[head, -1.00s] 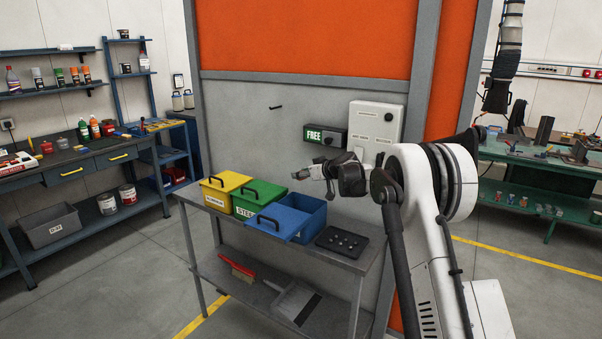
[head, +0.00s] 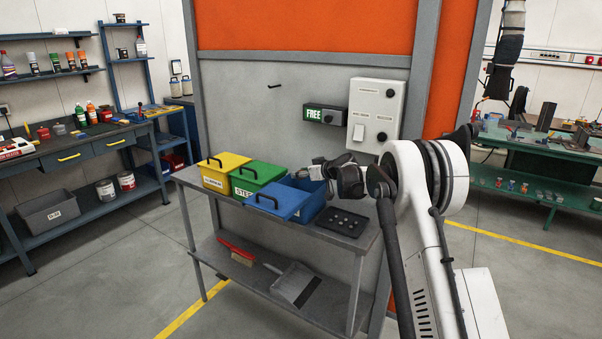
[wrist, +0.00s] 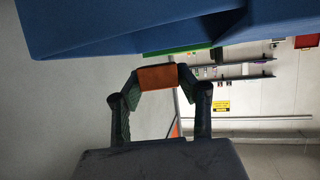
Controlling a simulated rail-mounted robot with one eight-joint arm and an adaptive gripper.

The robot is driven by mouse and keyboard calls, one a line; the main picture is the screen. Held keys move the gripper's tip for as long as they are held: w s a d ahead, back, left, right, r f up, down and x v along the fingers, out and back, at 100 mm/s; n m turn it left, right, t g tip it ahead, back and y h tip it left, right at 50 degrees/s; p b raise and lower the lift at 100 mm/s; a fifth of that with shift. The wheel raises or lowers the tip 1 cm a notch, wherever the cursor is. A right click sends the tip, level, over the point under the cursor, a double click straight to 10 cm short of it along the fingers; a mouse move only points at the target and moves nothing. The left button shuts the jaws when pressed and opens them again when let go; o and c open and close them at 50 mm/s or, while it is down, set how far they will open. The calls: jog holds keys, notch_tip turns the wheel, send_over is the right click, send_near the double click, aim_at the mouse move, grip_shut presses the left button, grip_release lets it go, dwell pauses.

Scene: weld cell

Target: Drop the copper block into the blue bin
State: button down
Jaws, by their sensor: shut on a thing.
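My gripper (head: 303,172) is shut on the copper block (wrist: 157,77), which shows between the two fingertips in the wrist view. The block is too small to make out in the head view. The blue bin (head: 312,206) stands on the table, with its blue lid (head: 276,202) shifted to the front left, so part of the bin is open. My gripper is at the bin's back right, close to its rim in the picture. A blue surface also fills the top of the wrist view (wrist: 120,25). I cannot tell whether the block is over the opening.
The closed green bin (head: 257,175) and yellow bin (head: 222,170) stand left of the blue bin. A dark tray with several round spots (head: 345,222) lies to its right. A grey panel with a FREE sign (head: 314,113) rises behind the table.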

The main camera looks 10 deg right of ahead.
jog(key=c, duration=1.1)
grip_release()
jog(key=shift+r, duration=0.2)
jog(key=shift+r+p, duration=1.15)
jog(key=shift+r, duration=2.7)
